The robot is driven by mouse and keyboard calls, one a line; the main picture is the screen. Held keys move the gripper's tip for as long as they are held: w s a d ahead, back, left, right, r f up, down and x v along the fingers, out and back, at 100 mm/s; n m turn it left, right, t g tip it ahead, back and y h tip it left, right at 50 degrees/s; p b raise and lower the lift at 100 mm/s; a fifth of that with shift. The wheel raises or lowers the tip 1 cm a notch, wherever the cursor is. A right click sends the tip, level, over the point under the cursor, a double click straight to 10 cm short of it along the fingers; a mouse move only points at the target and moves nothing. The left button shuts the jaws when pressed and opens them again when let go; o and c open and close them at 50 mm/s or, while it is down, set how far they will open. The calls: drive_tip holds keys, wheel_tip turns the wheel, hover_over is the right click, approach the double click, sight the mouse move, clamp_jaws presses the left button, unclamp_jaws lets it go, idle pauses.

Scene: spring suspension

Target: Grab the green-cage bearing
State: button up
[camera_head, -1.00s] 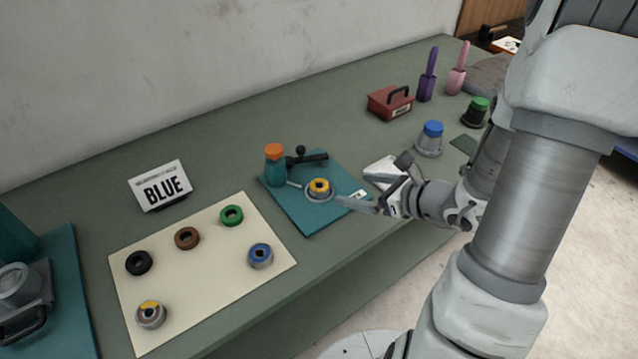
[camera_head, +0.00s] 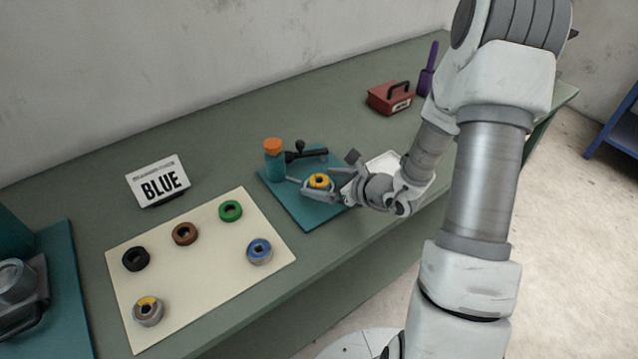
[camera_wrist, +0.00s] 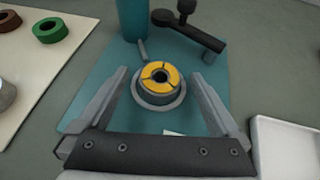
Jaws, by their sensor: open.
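The green-cage bearing, a green ring (camera_head: 230,211), lies on the cream mat (camera_head: 190,325) at its upper right. It also shows at the upper left of the wrist view (camera_wrist: 50,30), outside my jaws. My gripper (camera_head: 314,189) is over the teal board (camera_head: 303,218), to the right of the green ring. Its fingers (camera_wrist: 160,97) are spread on either side of a yellow-topped grey piece (camera_wrist: 160,84) on the board. I cannot tell whether they touch it. Nothing is clamped.
Black (camera_head: 135,259), brown (camera_head: 186,233), blue (camera_head: 260,251) and yellow-marked (camera_head: 148,311) rings share the mat. A BLUE sign (camera_head: 160,182) stands behind it. An orange-capped teal post (camera_head: 274,160) and black lever (camera_head: 308,154) are at the board's back.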

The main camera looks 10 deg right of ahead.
drive_tip(key=shift+c, duration=0.2)
clamp_jaws()
idle(0.4)
